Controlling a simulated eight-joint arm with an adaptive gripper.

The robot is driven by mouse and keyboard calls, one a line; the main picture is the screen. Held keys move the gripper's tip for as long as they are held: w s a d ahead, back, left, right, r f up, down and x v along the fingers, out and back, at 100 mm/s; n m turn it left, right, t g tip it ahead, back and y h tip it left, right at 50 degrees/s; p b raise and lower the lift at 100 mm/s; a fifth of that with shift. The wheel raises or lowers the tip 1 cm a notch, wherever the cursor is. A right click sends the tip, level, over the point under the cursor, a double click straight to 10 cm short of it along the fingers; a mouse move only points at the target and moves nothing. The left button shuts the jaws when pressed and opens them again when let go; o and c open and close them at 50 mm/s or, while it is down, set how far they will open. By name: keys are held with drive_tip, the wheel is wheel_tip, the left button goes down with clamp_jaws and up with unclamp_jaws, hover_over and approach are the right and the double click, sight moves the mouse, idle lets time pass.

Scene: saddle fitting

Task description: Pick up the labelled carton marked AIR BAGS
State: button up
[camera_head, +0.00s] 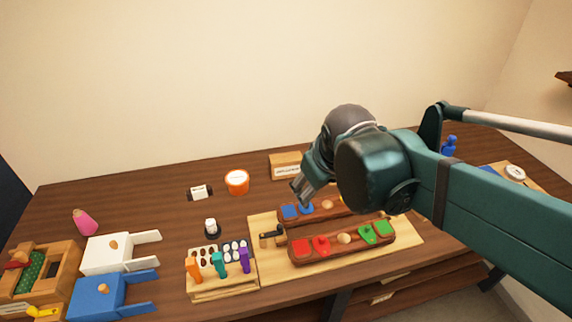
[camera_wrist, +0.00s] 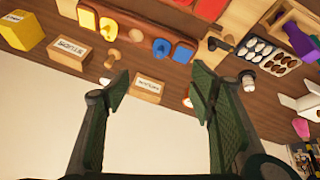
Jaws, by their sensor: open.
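A small brown carton (camera_head: 285,165) with a white label stands at the back of the table, its lettering too small to read for sure. In the wrist view this carton (camera_wrist: 148,88) shows between and beyond the open fingers, its label blurred. A second labelled carton (camera_wrist: 65,50) lies to its left in the wrist view; its label seems to read STUDS. In the head view my arm hides that area. My gripper (camera_head: 301,190) is open and empty above the table, in front of the first carton; it also shows in the wrist view (camera_wrist: 165,95).
A wooden board (camera_head: 265,262) bears red-brown blocks (camera_head: 340,243) with coloured pieces, below my gripper. An orange candle-like jar (camera_head: 237,182) stands left of the carton. A yellow box (camera_wrist: 22,30) is beside the second carton. The table between jar and carton is clear.

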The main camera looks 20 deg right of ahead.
drive_tip(key=w+r+n+g+p, duration=0.2)
drive_tip(key=w+n+p, duration=0.15)
drive_tip(key=w, duration=0.65)
drive_tip(key=n+g+h+p, duration=0.4)
drive_tip(key=n+p, duration=0.2)
drive_tip(key=n, duration=0.4)
hover_over(282, 157)
drive_tip(key=a, duration=0.1)
drive_tip(key=f, duration=1.4)
drive_tip(key=shift+s+a+f, duration=0.2)
drive_tip(key=shift+s+f, duration=0.1)
drive_tip(key=shift+s, duration=0.1)
drive_tip(key=shift+w+a+f+n, duration=0.15)
drive_tip(key=shift+w+f+n, duration=0.15)
drive_tip(key=shift+f, duration=0.35)
drive_tip(key=shift+x, duration=1.3)
